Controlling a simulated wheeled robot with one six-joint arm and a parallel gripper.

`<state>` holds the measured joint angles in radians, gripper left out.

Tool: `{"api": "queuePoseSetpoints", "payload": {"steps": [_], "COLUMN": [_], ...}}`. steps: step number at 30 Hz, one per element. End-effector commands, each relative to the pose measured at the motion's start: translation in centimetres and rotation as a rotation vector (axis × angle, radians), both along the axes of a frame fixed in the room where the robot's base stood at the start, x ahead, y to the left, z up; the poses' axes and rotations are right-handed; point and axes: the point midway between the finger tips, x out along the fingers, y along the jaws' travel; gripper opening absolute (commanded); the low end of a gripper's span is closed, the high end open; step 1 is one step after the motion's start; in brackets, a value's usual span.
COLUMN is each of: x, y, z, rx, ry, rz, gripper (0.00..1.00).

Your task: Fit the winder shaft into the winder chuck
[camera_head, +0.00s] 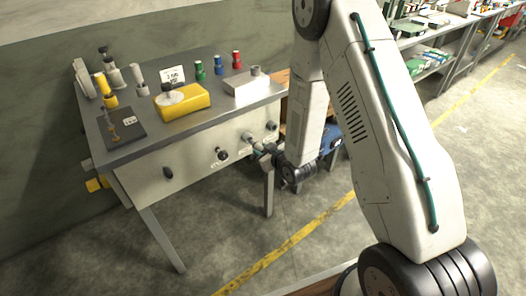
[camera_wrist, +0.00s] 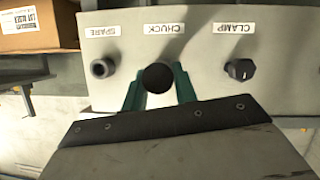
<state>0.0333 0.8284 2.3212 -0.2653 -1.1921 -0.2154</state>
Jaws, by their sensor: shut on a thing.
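The pale front panel (camera_wrist: 200,60) bears places labelled SPARE, CHUCK and CLAMP in the wrist view. My gripper (camera_wrist: 160,88) has green fingers on either side of a dark round end, which I take to be the winder shaft (camera_wrist: 158,78). The fingers are shut on it. It lines up below the CHUCK label (camera_wrist: 164,28) and covers the winder chuck, so I cannot tell whether it is inside or in front of it. In the head view my gripper (camera_head: 259,150) is close to the panel, and the shaft is hard to make out.
The spare socket (camera_wrist: 102,68) and the black clamp knob (camera_wrist: 240,69) flank the shaft. A cardboard box (camera_wrist: 38,25) is at the upper left of the wrist view. The bench top (camera_head: 150,132) holds a yellow block (camera_head: 182,101) and several coloured pieces. Open floor lies in front.

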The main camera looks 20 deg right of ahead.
Motion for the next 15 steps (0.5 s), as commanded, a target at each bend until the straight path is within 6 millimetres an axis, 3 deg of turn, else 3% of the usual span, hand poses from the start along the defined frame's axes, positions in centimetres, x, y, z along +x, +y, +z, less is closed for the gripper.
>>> {"api": "queuePoseSetpoints", "payload": {"steps": [15], "x": [1.3], "y": [0.5], "z": [0.0], "rx": [0.0], "ry": [-0.002], "rz": [0.002], "gripper": [0.04]}}
